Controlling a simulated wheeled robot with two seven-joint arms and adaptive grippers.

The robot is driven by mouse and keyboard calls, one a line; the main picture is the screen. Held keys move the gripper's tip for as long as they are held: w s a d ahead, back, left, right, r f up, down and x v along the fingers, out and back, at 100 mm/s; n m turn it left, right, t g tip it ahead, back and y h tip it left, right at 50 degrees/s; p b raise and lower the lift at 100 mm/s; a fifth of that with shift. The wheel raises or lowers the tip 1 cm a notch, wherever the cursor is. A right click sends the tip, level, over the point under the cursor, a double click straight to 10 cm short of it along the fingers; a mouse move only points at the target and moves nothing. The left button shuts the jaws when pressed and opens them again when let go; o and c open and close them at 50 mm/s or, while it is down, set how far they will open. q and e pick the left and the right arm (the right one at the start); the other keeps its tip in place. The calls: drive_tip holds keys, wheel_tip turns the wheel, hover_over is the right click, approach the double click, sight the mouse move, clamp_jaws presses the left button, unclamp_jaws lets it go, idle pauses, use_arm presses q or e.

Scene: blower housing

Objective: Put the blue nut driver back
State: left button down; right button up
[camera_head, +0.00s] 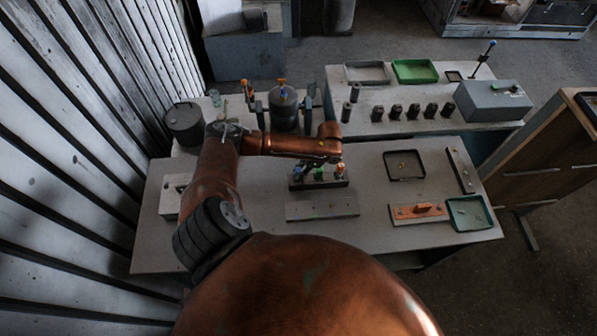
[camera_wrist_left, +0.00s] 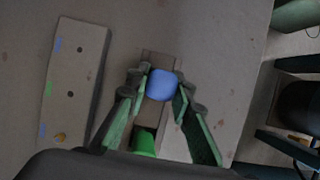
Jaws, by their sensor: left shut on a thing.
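The blue nut driver (camera_wrist_left: 160,84) shows as a round blue handle top between the fingers of my left gripper (camera_wrist_left: 161,90), which is shut on it. In the head view my left gripper (camera_head: 300,168) is at the left end of the dark tool rack (camera_head: 322,185), partly hidden by my arm. The green driver (camera_head: 319,174) and the orange driver (camera_head: 340,169) stand upright in the rack. The green one also shows close below the blue handle in the wrist view (camera_wrist_left: 145,141). The blue driver's shaft is hidden, so I cannot tell how deep it sits. My right gripper is not in view.
A grey plate with coloured marks (camera_head: 322,207) lies in front of the rack. A black tray (camera_head: 404,166), an orange part (camera_head: 418,211) and a teal tray (camera_head: 468,214) are to the right.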

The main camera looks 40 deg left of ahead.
use_arm(q)
drive_tip(key=c, duration=1.6)
unclamp_jaws()
drive_tip(key=o, duration=0.5)
drive_tip(key=shift+c, duration=0.2)
